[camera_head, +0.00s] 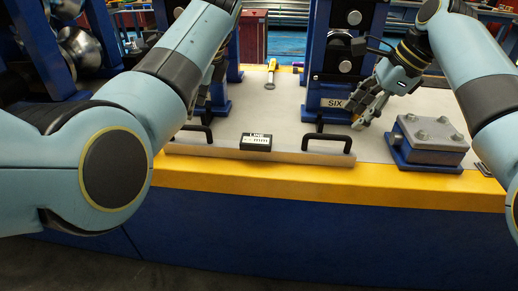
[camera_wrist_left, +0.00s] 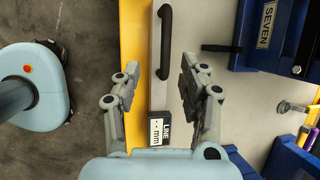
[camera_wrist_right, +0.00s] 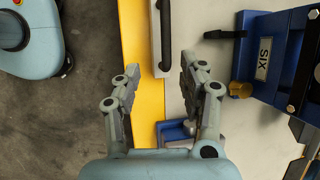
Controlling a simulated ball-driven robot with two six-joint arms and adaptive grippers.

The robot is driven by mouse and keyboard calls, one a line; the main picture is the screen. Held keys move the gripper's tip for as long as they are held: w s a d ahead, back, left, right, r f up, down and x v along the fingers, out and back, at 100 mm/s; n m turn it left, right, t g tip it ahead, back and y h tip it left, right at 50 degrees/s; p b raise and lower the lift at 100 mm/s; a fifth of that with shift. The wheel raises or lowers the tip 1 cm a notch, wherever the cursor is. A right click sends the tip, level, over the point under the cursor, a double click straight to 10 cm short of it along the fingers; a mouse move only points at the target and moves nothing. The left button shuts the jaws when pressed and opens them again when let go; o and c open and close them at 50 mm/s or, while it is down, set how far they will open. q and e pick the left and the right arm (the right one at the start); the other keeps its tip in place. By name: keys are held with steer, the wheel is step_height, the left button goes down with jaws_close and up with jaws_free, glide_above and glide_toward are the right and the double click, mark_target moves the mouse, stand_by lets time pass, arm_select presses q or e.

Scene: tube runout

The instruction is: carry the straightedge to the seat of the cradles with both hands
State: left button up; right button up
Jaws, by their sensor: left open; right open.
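The straightedge (camera_head: 285,155) is a long grey bar lying along the front of the bench top, with a black handle near each end and a black LINE display box (camera_head: 256,142) in the middle. In the left wrist view, my left gripper (camera_wrist_left: 158,82) is open above the bar, between the left handle (camera_wrist_left: 164,42) and the box; the head view mostly hides it behind my arm. My right gripper (camera_wrist_right: 158,72) is open beyond the bar's right end; the right handle (camera_wrist_right: 165,35) lies ahead of its fingers. I cannot tell which parts are the cradles.
Blue stands with rollers rise behind the bar, labelled SIX (camera_head: 335,103) and SEVEN (camera_wrist_left: 268,25). A blue block with a bolted grey plate (camera_head: 430,135) sits at the right. A yellow-handled tool (camera_head: 271,72) lies further back. The yellow bench edge (camera_head: 330,187) runs along the front.

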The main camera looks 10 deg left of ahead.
mark_target(186, 128)
arm_select(q)
steer(key=shift+w+a+r, duration=0.1)
steer(key=shift+w+r, duration=0.25)
steer(key=shift+r, duration=0.1)
arm_select(e)
steer(key=shift+w+a+r, duration=0.1)
steer(key=shift+w+r, duration=0.25)
steer(key=shift+r, duration=0.1)
arm_select(q)
steer(key=shift+f, duration=0.1)
arm_select(e)
steer(key=shift+f, duration=0.1)
arm_select(q)
steer(key=x, duration=1)
steer(key=shift+w+a+f, duration=0.1)
steer(key=shift+f, duration=0.2)
arm_select(e)
steer(key=x, duration=1)
steer(key=shift+w+a+f, duration=0.1)
steer(key=shift+f, duration=0.2)
arm_select(q)
jaws_close()
arm_select(e)
jaws_close()
